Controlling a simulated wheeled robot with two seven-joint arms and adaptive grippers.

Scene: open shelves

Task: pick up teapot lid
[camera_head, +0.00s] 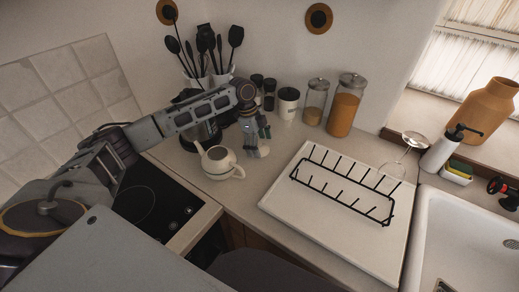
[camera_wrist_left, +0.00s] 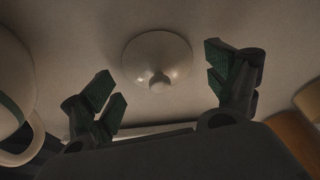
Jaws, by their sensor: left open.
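The teapot lid (camera_wrist_left: 157,60) is a pale round disc with a small knob, lying on the counter in the left wrist view. It shows between the two spread fingers of my left gripper (camera_head: 259,139), which is open and empty, pointing down over the counter. In the head view a pale edge of the lid (camera_head: 263,151) shows just beside the fingertips. The white teapot (camera_head: 217,168) stands without its lid to the left of the gripper, upright, and part of it shows at the left edge of the wrist view (camera_wrist_left: 12,80). My right gripper is not in view.
A black rack (camera_head: 345,190) stands on a white drainboard to the right, beside a sink (camera_head: 470,245). Glass jars (camera_head: 343,110) and a white cup (camera_head: 287,103) stand behind. A dark kettle is partly hidden behind my arm. A black hob (camera_head: 160,205) is at the left.

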